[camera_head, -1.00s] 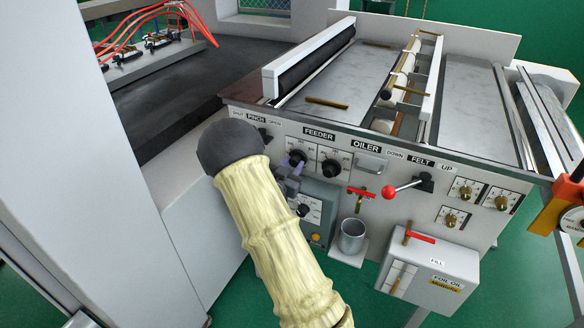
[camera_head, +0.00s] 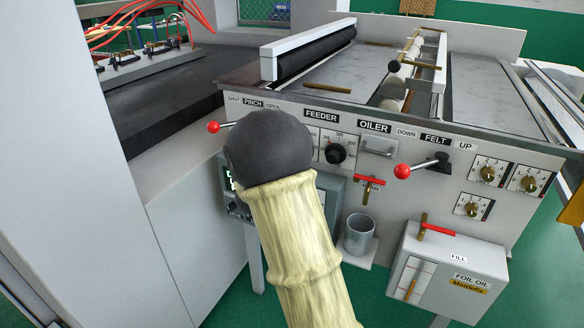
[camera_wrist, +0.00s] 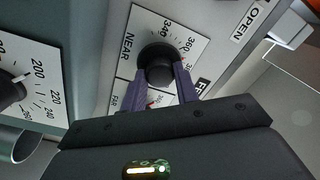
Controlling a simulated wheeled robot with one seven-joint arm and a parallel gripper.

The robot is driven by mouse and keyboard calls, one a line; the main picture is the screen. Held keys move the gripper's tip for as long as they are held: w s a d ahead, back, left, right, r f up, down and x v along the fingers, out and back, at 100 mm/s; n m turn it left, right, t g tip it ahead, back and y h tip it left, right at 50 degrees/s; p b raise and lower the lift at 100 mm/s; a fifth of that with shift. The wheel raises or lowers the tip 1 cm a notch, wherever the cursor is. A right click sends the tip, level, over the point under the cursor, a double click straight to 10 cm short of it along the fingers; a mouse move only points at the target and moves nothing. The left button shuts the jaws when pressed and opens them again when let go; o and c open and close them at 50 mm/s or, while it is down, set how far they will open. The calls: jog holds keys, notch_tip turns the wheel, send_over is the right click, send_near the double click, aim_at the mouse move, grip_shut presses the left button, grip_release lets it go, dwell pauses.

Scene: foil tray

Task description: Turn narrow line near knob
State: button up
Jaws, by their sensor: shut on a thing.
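The near knob (camera_wrist: 160,64) is a black round knob on a white dial plate (camera_wrist: 140,22) marked NEAR, with 340 and 360 on its scale. My gripper (camera_wrist: 162,74) has its purple fingers on either side of the knob and is shut on it in the wrist view. In the head view my own arm hides the near knob and the gripper. The other feeder knob (camera_head: 335,153) shows to the right of my arm, below the FEEDER label (camera_head: 321,116).
A red-ended pinch lever (camera_head: 214,127) sticks out left of my arm. Right of it are a red tap handle (camera_head: 369,180), a red-balled felt lever (camera_head: 403,171), a metal cup (camera_head: 359,234) and a foil oil box (camera_head: 450,265). A grey control box with a dial (camera_wrist: 38,70) is close by.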

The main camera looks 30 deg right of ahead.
jog(key=m+b, duration=0.4)
jog(key=b, duration=0.1)
jog(key=shift+f, duration=0.3)
jog(key=shift+r+m+b, duration=0.15)
jog(key=shift+m+b, duration=0.45)
jog(key=shift+b, duration=0.25)
jog(key=o, duration=1)
jog(key=shift+r, duration=0.1)
jog(key=p+v, duration=0.1)
jog(key=v, duration=1.6)
jog(key=shift+s+a, duration=0.15)
